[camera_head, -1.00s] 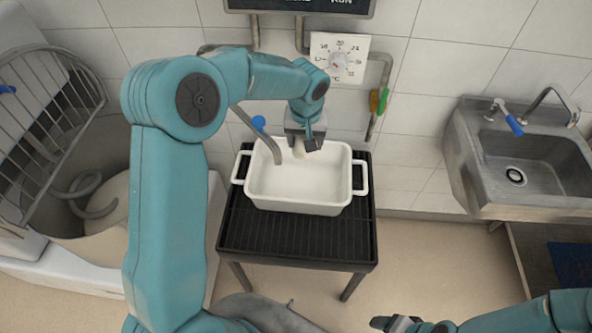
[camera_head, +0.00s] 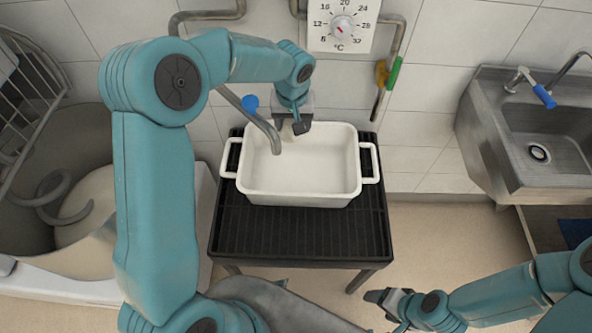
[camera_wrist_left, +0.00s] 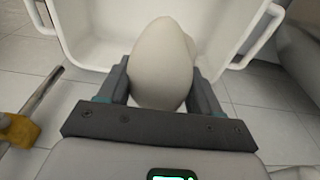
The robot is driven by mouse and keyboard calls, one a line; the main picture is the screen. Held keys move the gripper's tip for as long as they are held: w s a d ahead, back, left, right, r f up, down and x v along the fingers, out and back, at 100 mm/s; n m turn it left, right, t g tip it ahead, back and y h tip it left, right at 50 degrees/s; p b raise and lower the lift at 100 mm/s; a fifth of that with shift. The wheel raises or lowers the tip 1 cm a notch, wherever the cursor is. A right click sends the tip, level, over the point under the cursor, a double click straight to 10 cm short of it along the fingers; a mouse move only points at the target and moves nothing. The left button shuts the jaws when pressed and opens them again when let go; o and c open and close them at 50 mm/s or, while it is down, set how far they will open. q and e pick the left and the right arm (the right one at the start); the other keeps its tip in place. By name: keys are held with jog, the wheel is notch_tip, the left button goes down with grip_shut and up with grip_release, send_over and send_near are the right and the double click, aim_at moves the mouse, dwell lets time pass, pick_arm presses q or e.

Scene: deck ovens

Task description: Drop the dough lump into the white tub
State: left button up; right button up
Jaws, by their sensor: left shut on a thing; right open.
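The white tub (camera_head: 310,195) stands on a black slatted stand, with a handle at each side. My left gripper (camera_head: 298,128) is over the tub's back rim in the head view. In the left wrist view my left gripper (camera_wrist_left: 160,90) is shut on the pale, smooth dough lump (camera_wrist_left: 161,62). The wrist view shows the tub (camera_wrist_left: 90,45) beyond the lump. In the head view the lump is mostly hidden by the gripper. My right gripper (camera_head: 378,298) is open and empty at the lower right, in front of the stand.
A metal tap (camera_head: 262,125) with a blue knob reaches over the tub's back left. The black stand (camera_head: 290,240) has bare slats in front of the tub. A mixer bowl (camera_head: 75,225) is at left, a sink (camera_head: 545,145) at right. A thermostat dial (camera_head: 341,27) is on the wall.

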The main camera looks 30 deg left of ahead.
pick_arm(q)
notch_tip(320, 180, down, 5)
jog(key=b, duration=0.3)
jog(key=shift+d, duration=0.1)
jog(key=shift+f, duration=0.25)
jog(key=o, duration=1.4)
jog(key=r, duration=0.5)
jog(key=s+r, duration=0.1)
jog(key=r, duration=0.4)
jog(key=s+d+r, duration=0.1)
jog(key=r, duration=0.5)
jog(key=shift+s+r+p, duration=0.1)
jog(key=shift+p, duration=0.2)
